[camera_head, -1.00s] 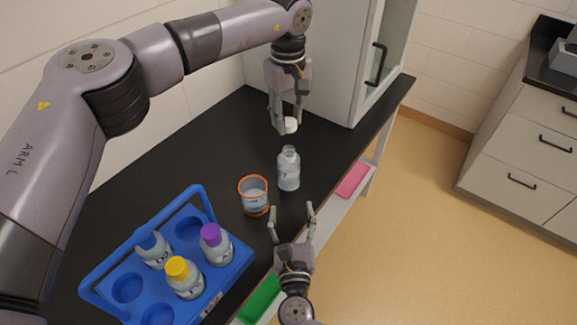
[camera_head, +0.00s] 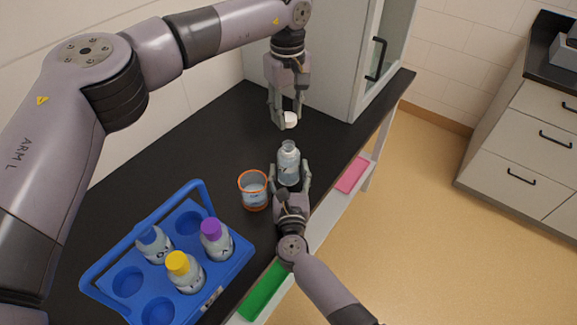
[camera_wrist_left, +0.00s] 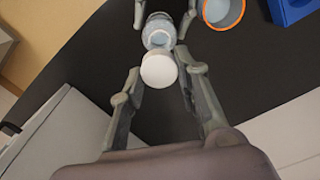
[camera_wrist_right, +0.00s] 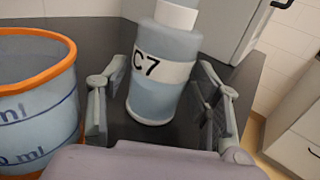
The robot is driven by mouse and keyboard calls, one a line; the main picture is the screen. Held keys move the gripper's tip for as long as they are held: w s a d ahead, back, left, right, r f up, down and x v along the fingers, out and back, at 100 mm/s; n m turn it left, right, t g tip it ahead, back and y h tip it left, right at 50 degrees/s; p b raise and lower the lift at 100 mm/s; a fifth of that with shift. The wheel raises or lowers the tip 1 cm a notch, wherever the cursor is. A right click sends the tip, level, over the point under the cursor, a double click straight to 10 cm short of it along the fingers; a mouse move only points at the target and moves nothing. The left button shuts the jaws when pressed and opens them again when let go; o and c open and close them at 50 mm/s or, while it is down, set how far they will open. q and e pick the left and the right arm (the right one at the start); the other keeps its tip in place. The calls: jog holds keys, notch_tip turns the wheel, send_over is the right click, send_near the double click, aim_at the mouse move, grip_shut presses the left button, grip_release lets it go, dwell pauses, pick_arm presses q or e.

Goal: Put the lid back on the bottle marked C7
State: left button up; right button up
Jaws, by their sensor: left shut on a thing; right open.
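The clear bottle marked C7 (camera_wrist_right: 165,75) stands upright on the black counter, its neck uncovered in the head view (camera_head: 288,160). My left gripper (camera_head: 287,117) is shut on the white lid (camera_head: 291,120) and holds it above and a little beyond the bottle. The lid also shows in the left wrist view (camera_wrist_left: 158,71), overlapping the near side of the bottle (camera_wrist_left: 158,31). My right gripper (camera_head: 290,178) is open low at the bottle, one finger on each side. In the right wrist view, gaps show between the fingers and the bottle.
An orange-rimmed beaker (camera_head: 254,192) stands just left of the bottle and my right gripper. A blue carrier (camera_head: 232,268) at the lower left holds bottles with blue, yellow and purple lids. A grey cabinet (camera_head: 325,60) stands behind. The counter's front edge is close on the right.

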jog(key=shift+w, duration=0.2)
jog(key=shift+c, duration=0.5)
grip_shut()
pick_arm(q)
send_over(288, 143)
jog(key=shift+f, duration=2.45)
